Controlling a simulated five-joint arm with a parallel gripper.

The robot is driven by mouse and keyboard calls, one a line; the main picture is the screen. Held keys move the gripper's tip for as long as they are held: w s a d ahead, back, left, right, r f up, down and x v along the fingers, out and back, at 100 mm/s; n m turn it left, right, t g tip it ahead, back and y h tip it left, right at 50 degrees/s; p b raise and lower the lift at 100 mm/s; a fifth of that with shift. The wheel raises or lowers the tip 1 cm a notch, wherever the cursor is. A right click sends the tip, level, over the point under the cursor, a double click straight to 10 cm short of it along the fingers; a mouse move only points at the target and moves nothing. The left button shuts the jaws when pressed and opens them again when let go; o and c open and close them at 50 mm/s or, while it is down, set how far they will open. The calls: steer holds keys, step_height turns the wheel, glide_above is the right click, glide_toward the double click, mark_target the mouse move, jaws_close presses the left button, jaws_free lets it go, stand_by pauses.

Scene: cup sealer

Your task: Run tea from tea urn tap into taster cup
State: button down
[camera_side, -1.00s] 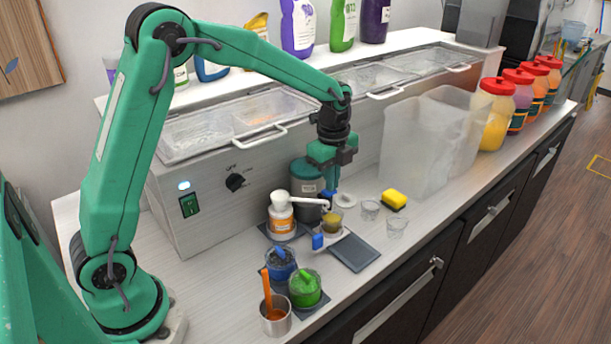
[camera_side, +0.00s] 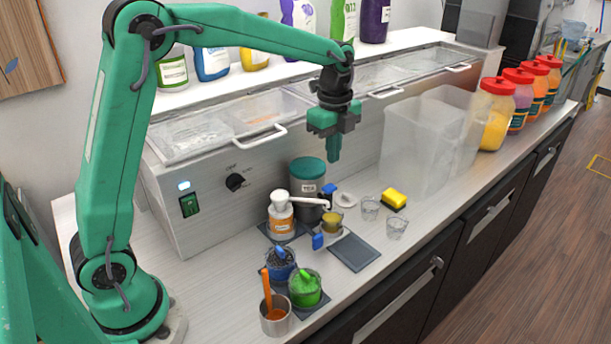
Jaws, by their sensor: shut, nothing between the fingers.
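The tea urn (camera_side: 307,180) is a grey cylinder with a teal lid, standing in front of the steel counter unit. Its tap (camera_side: 328,190) shows as a small blue piece on its right side. The taster cup (camera_side: 331,221) is a small clear cup below the tap, with yellow-brown content in it. I cannot tell whether any liquid is running. My gripper (camera_side: 333,158) is shut and empty, pointing down in the air above the tap and apart from it.
A white pump bottle (camera_side: 281,216) stands left of the cup, its spout reaching towards it. Two clear glasses (camera_side: 370,208) (camera_side: 396,228) and a yellow sponge (camera_side: 393,198) are to the right. A dark flat tray (camera_side: 353,252) lies in front. A translucent bin (camera_side: 428,145) stands further right.

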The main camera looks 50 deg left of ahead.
step_height(320, 180, up, 6)
steer(key=shift+r, duration=0.25)
stand_by(1.3)
steer(key=s+r+n+t, duration=0.3)
steer(key=s+n, duration=0.6)
steer(key=s, duration=0.5)
steer(key=s+f+n+t, duration=0.2)
steer(key=s+f+n, duration=0.3)
steer(key=s+n, duration=0.4)
steer(key=shift+s+a, duration=0.4)
steer(key=shift+s, duration=0.6)
